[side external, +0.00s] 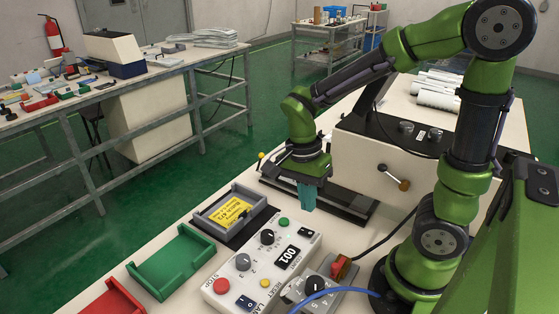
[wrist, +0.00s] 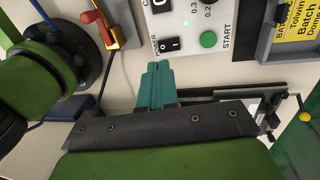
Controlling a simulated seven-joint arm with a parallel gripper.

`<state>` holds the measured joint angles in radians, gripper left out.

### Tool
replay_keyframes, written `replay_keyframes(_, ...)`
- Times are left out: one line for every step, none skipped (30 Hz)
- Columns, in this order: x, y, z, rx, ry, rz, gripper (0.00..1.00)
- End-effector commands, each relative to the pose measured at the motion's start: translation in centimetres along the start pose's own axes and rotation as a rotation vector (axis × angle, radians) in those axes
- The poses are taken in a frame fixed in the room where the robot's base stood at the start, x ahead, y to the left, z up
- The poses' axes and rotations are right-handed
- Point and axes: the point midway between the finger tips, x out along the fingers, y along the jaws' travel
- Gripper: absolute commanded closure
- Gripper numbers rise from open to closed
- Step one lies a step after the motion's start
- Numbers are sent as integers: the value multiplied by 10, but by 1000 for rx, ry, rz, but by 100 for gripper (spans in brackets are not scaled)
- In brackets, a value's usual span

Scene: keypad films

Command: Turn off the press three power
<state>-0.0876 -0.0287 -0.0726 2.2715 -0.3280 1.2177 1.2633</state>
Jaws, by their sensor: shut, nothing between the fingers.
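A light grey control panel (side external: 262,262) lies on the bench, with knobs, a 001 display, a red STOP button (side external: 222,286) and a green START button (side external: 283,222). Its black rocker switch (side external: 280,233), marked O and I, has a POWER label beside it in the wrist view (wrist: 167,45). The START button also shows in the wrist view (wrist: 208,39). I cannot read a press number on the panel. My gripper (side external: 307,208) has teal fingers, shut and empty, above the bench beyond the panel's far end. In the wrist view its fingertips (wrist: 158,66) appear just short of the POWER switch, apart from it.
A grey box with a red rotary handle (side external: 341,267) stands right of the panel, near my arm's base. A grey tray (side external: 256,198) with a yellow card, a green tray (side external: 172,264) and a red tray (side external: 112,300) lie left. A cream machine (side external: 378,163) stands behind.

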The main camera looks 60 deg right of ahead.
Motion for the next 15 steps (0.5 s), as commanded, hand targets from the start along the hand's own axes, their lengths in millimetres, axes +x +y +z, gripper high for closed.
replay_keyframes(-13,0,0,0,0,-8,100)
replay_keyframes(-20,0,0,0,0,-8,100)
replay_keyframes(-28,1,0,2,0,-7,100)
replay_keyframes(-34,2,0,1,1,-7,100)
replay_keyframes(-39,2,0,1,0,-6,100)
replay_keyframes(-45,3,0,3,0,-5,100)
replay_keyframes(-49,3,0,3,0,-4,100)
replay_keyframes(-53,3,0,2,1,-4,100)
replay_keyframes(-57,4,0,2,0,-3,100)
replay_keyframes(-60,4,0,2,0,-3,100)
replay_keyframes(-62,4,0,3,0,-2,100)
replay_keyframes(-64,5,-1,3,1,-2,100)
replay_keyframes(-65,5,-1,3,1,-2,100)
replay_keyframes(-66,5,-1,3,1,-1,100)
replay_keyframes(-66,5,-1,3,1,0,100)
